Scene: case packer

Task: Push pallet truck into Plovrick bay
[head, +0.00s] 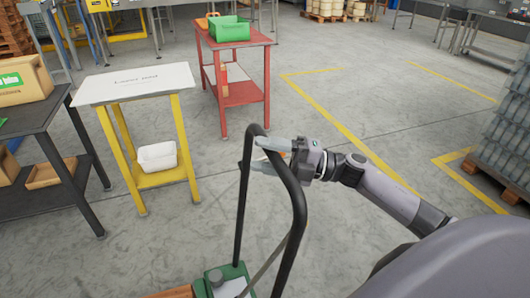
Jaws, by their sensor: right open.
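The pallet truck shows at the bottom centre, with a tall black loop handle (297,205) and a green body (226,278). My right gripper (259,156) is at the top of the handle, its arm coming in from the right. Its fingers are apart, with the handle's upper bend beside or between them; I cannot tell whether they touch it. My left gripper is out of view. Yellow floor lines (345,133) mark bays on the concrete, and no bay name is readable there. The truck's lower part is cut off by the frame.
A white-topped yellow table (135,84) and a dark table (30,122) stand left. A red table (238,41) with a green bin (229,28) stands ahead. Stacked grey crates (508,125) sit on a pallet at right. Floor between the red table and crates is clear.

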